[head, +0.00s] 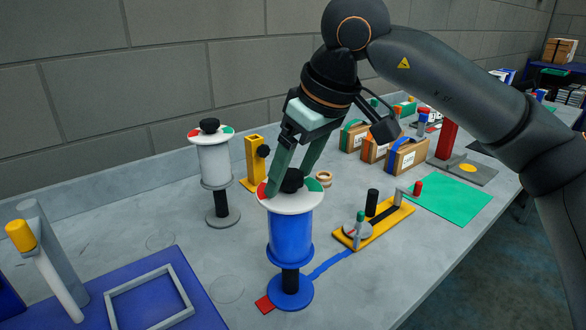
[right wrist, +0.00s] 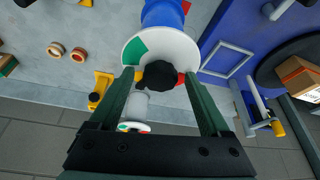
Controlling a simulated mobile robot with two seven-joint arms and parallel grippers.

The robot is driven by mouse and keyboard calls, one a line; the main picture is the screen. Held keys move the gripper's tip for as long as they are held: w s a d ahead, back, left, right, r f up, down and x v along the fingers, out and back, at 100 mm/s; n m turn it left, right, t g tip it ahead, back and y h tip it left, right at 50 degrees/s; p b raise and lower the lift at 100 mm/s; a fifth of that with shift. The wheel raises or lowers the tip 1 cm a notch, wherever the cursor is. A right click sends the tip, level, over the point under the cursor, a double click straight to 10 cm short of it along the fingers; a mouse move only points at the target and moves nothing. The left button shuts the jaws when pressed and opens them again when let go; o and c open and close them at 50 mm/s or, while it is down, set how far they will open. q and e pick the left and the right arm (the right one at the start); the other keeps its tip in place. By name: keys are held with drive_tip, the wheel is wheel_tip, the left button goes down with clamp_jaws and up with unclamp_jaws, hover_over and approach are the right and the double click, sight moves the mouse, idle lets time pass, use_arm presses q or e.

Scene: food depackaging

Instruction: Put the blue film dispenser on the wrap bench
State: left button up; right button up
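The blue film dispenser (head: 290,235) stands upright on the grey wrap bench (head: 380,280). It has a blue roll, a white top disc with red and green marks, a black knob (head: 291,180) and a round blue base. It also shows in the right wrist view (right wrist: 165,14). My right gripper (head: 289,182) is above the top disc, its green fingers on either side of the knob. In the right wrist view the fingers (right wrist: 159,76) are apart, with small gaps beside the knob. My left gripper is not in view.
A white dispenser (head: 214,163) stands behind left, near a yellow post (head: 255,162). A yellow board (head: 375,225) with posts is to the right, then a green mat (head: 450,200) and cartons (head: 407,156). A blue mat (head: 205,312) with a grey frame is at front left.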

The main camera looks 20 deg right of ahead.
drive_tip(key=shift+s+d+r, duration=0.1)
drive_tip(key=shift+r, duration=0.45)
drive_tip(key=v, duration=1.1)
drive_tip(key=shift+p, duration=0.45)
